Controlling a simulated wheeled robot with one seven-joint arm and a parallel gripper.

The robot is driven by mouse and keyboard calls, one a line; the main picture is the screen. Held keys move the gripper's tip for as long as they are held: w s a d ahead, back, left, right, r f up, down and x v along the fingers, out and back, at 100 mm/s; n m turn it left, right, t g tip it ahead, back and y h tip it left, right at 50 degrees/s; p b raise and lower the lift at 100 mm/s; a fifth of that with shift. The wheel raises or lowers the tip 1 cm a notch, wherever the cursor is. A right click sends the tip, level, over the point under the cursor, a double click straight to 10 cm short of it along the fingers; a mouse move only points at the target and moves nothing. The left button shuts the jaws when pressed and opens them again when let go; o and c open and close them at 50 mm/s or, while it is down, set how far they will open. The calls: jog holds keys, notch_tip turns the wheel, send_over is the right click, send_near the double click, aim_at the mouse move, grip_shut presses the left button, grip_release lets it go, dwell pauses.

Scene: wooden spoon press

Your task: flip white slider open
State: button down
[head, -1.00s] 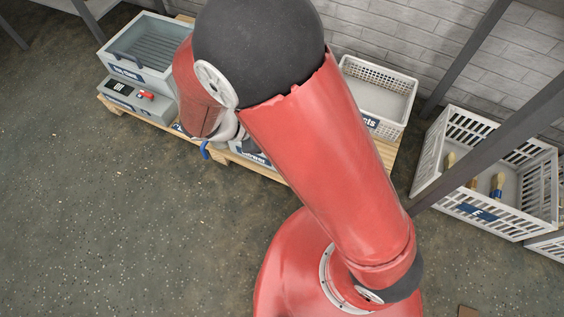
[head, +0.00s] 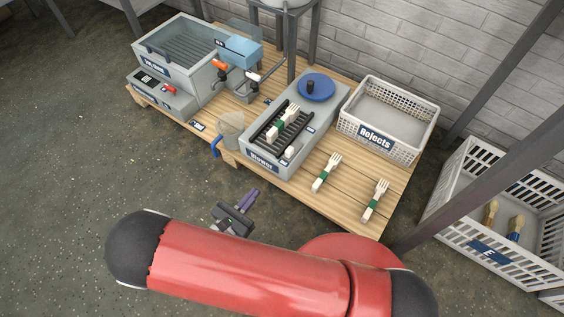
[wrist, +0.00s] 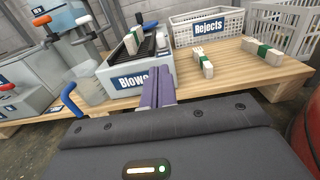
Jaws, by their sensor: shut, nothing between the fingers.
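The grey Blower box (head: 258,154) stands mid-table, with a dark slatted rack on top. A small white block (head: 291,151), apparently the white slider, sits on the box's top near the front right corner. It also shows small in the wrist view (wrist: 161,41). I cannot tell its exact setting. My gripper (head: 252,193) is in front of the table edge, apart from the box, its purple fingers together and empty. In the wrist view the fingers (wrist: 158,85) point toward the box's front and cover part of its label.
A white fork with a green band (head: 282,122) lies on the rack, behind it a blue disc (head: 317,87). Two similar forks (head: 326,172) (head: 375,200) lie on the wood to the right. A clear jug with blue handle (head: 229,130) stands left; the Rejects basket (head: 375,138) is behind right.

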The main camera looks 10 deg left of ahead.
aim_at(286, 154)
jog(key=b+x, duration=0.1)
jog(key=x, duration=1.2)
jog(key=shift+w+d, duration=0.25)
jog(key=shift+w, duration=0.25)
jog(key=x, duration=0.5)
jog(key=shift+r, duration=0.1)
